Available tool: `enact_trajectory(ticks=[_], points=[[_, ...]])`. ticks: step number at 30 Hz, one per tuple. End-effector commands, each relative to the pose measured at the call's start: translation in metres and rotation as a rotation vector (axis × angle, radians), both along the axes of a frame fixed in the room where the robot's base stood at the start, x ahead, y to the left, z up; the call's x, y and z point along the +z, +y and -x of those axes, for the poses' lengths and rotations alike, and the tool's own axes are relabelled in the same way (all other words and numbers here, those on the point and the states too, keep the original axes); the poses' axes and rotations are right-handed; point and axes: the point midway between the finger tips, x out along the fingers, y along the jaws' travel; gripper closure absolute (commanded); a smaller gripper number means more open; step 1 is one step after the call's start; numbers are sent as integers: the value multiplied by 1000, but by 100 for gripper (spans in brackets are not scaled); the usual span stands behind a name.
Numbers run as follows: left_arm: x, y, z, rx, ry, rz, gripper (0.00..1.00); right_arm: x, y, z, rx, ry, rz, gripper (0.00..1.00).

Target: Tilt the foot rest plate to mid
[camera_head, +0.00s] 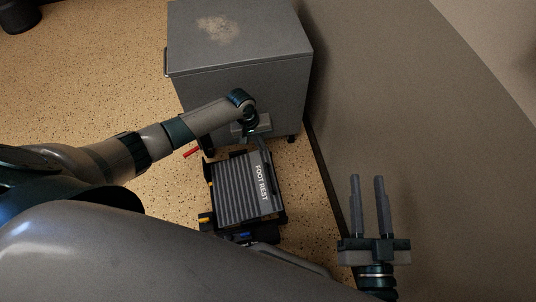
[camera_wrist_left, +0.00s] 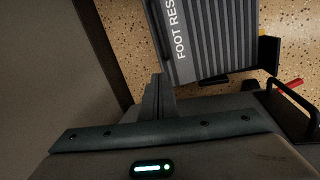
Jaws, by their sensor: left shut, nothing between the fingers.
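The foot rest plate (camera_head: 236,190) is a ribbed grey plate with white "FOOT REST" lettering along its right side, set in a dark frame on the floor. Its exact tilt is hard to tell from above. In the left wrist view the plate (camera_wrist_left: 217,42) fills the upper right. My left gripper (camera_head: 265,151) is shut and empty at the plate's far right corner. Its fingers (camera_wrist_left: 158,92) lie close beside the lettered edge; I cannot tell if they touch it. My right gripper (camera_head: 369,180) is open and empty, right of the foot rest.
A grey cabinet (camera_head: 240,40) on casters stands just beyond the foot rest. A wall or panel (camera_head: 390,110) runs along the right. A red bar (camera_head: 191,152) sticks out near the plate's far left corner. Speckled floor (camera_head: 110,75) is open to the left.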

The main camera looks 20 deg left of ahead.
Motion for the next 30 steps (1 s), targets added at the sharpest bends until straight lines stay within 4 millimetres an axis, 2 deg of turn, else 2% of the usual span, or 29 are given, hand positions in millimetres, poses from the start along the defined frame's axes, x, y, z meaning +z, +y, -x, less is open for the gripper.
enact_trajectory(ticks=[1, 6, 18, 23, 30], points=[[6, 7, 0, 46, -10, 12, 100, -3, 0, 1, 1, 21, 6, 69], [14, 16, -3, 129, -28, 36, 100, -11, 0, 2, 5, 58, 17, 69], [13, 16, -4, 133, -29, 37, 100, -11, 0, 2, 5, 56, 16, 69], [8, 15, -4, 132, -28, 38, 100, -7, 1, 2, 5, 31, 8, 69], [-7, 11, -7, 132, -28, 38, 100, 11, 4, 7, 3, -74, -27, 69]])
